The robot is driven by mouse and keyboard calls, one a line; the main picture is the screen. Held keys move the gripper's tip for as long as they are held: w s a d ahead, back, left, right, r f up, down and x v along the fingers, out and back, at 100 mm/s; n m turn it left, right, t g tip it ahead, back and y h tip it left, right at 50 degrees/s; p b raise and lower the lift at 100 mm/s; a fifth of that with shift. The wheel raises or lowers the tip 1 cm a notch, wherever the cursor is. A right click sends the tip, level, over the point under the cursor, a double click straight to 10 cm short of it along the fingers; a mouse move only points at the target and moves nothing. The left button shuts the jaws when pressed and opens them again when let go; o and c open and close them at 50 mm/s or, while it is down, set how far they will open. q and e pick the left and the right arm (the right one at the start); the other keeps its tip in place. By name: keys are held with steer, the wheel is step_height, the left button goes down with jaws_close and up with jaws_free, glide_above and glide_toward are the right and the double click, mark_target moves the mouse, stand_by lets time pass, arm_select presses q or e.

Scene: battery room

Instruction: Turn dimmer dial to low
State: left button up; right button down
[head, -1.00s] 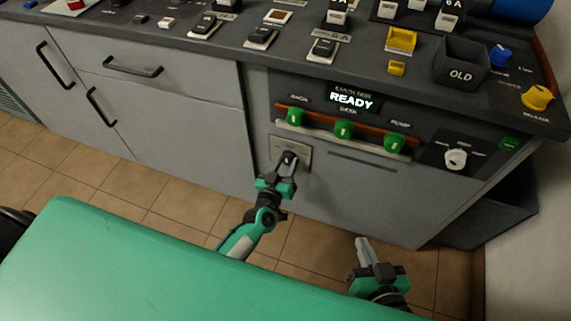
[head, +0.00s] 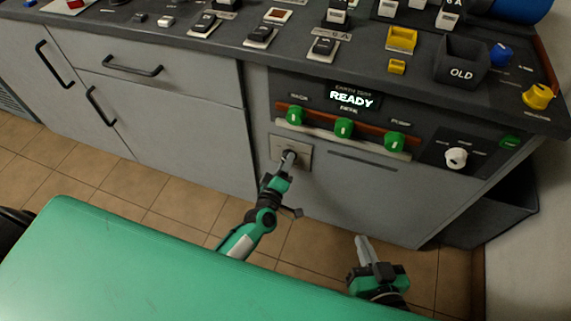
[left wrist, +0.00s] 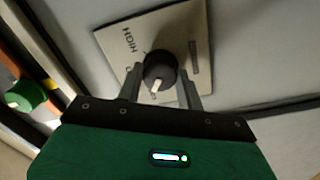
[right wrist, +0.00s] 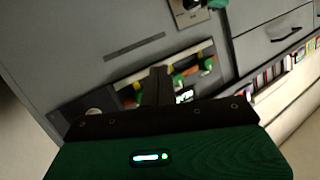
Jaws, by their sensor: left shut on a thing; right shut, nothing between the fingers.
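The dimmer dial is a round black knob (left wrist: 160,69) with a white pointer mark, on a pale plate (left wrist: 118,42) with the word HIGH and other marks partly hidden. In the left wrist view the pointer faces down, toward my gripper body. In the head view the plate (head: 305,152) is on the grey cabinet front below the green knobs. My left gripper (head: 289,158) is shut on the dial, one finger on each side. My right gripper (head: 364,246) is shut and empty, low in front of the cabinet, apart from it.
Above the plate are green knobs (head: 343,128) on a red-brown strip and a READY display (head: 351,98). A white knob (head: 456,157) is to the right. Switches and a bin marked OLD (head: 461,73) stand on the top. A drawer handle (head: 132,66) sticks out left.

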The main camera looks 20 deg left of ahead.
arm_select(q)
steer(key=shift+n, duration=0.8)
arm_select(e)
steer(key=shift+w+d+r+t, duration=0.1)
steer(key=shift+w+r+t, duration=0.3)
steer(key=shift+r, duration=0.3)
arm_select(q)
steer(key=o, duration=1)
